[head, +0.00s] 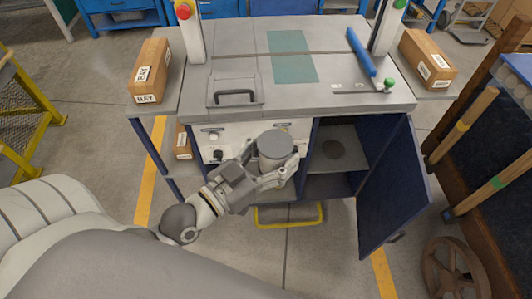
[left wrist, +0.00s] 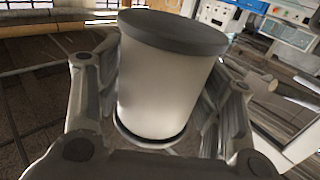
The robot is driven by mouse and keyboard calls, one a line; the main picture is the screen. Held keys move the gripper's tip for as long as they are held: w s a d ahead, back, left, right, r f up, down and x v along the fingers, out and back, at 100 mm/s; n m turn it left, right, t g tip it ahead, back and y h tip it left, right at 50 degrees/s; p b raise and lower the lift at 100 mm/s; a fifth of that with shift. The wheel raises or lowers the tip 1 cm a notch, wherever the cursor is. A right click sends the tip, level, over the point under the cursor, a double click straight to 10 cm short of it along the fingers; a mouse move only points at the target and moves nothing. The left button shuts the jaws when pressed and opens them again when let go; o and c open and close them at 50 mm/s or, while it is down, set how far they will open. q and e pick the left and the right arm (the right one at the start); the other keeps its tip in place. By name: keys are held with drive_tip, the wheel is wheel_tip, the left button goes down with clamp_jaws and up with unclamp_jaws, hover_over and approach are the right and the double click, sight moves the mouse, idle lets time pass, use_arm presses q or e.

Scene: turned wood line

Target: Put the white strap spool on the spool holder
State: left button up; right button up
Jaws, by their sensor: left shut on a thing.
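The white strap spool (head: 275,149) is a white cylinder with a grey top, held upright in front of the cabinet. My left gripper (head: 280,172) is shut around its side. In the left wrist view the spool (left wrist: 168,85) stands between the two fingers, slightly tilted in the picture. My right gripper is not in view.
The blue cabinet door (head: 394,195) stands open on the right of the opening. The shelf (head: 347,162) is otherwise bare. A yellow floor frame (head: 289,223) lies below the spool. The worktop (head: 290,105) is above, with boxes (head: 150,72) (head: 427,60) at either side.

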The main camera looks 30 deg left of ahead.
use_arm(q)
drive_tip(key=w+d+r+m+g+h, duration=0.2)
drive_tip(key=d+m+g+h, duration=0.3)
drive_tip(key=h, duration=0.3)
drive_tip(key=shift+w+m+g, duration=0.35)
drive_tip(key=shift+m+g, duration=0.15)
drive_tip(key=shift+m, duration=0.3)
